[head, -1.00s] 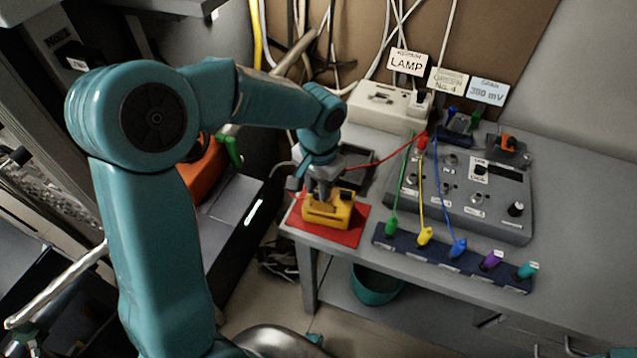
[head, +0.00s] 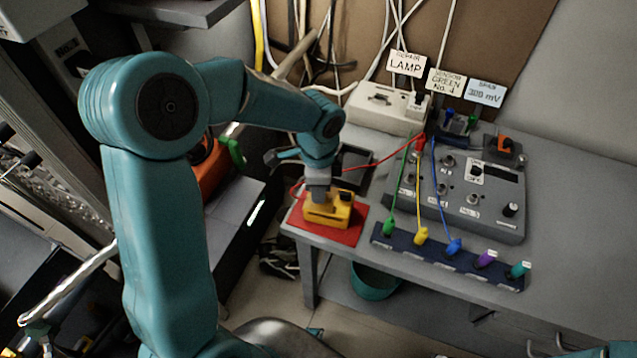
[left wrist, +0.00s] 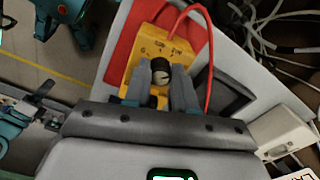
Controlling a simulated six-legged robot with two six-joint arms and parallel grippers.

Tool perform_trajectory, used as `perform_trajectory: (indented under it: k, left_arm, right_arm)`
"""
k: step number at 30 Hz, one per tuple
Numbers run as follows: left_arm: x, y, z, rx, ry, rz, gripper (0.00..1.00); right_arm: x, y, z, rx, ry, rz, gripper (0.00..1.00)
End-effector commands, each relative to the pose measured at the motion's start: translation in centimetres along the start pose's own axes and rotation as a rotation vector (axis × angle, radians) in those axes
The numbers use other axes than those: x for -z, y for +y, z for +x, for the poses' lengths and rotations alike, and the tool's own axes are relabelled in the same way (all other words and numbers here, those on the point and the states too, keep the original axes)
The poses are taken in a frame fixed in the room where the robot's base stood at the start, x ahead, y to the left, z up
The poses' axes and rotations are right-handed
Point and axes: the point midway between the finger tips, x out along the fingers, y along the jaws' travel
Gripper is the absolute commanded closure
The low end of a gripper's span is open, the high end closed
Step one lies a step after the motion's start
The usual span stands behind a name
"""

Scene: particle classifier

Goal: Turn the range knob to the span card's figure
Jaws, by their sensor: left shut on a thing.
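The yellow meter (head: 326,214) sits on a red mat (head: 340,236) at the bench's left end. Its dark, round range knob (left wrist: 160,72) shows in the left wrist view, on the meter's yellow face. My left gripper (head: 318,196) points down over the meter. In the left wrist view its fingers (left wrist: 157,90) are shut on the knob, one on each side. The scale marks are partly hidden and too small to read surely. The span card (head: 486,93) stands at the back and appears to read 300 mV; its middle digit is blurred. My right gripper is not clearly visible.
A red lead (head: 385,158) runs from the meter to the grey panel (head: 450,205). A dark blue strip (head: 405,247) with several coloured plugs lies along the front edge. A black tray (head: 356,165) is behind the meter. The bench's right side is clear.

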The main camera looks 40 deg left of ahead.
Motion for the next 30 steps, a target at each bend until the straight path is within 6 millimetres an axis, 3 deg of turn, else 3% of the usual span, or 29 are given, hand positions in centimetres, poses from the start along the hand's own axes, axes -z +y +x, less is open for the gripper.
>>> perform_trajectory:
  k: [12,30]
  left_arm:
    - [0.0,0.04,-0.05,-0.001,0.002,0.254,1.0]
    - [-0.01,0.03,0.03,-0.001,0.003,0.322,1.0]
  right_arm:
    - [-0.02,-0.39,-1.09,0.0,0.0,0.0,1.0]
    - [-0.03,-0.46,-1.27,0.0,0.0,0.0,1.0]
